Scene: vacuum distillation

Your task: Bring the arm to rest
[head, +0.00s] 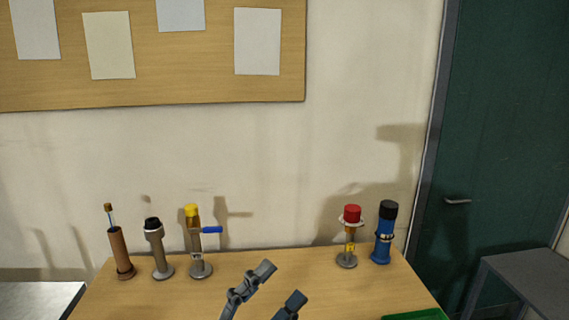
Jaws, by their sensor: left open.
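My left gripper (278,290) is in the head view at the bottom centre, in front of and above the wooden table (140,300). Its two dark grey fingers are apart with nothing between them. It is clear of the items standing along the back of the table. My left arm behind the fingers is mostly cut off by the lower edge of the picture. My right gripper is not in view.
At the table's back left stand a brown tube (120,252), a black-capped fitting (157,250) and a yellow-topped valve (194,245) with a blue handle. At right are a red-topped item (350,235) and a blue cylinder (384,235). A green tray edge (415,315) shows at front right.

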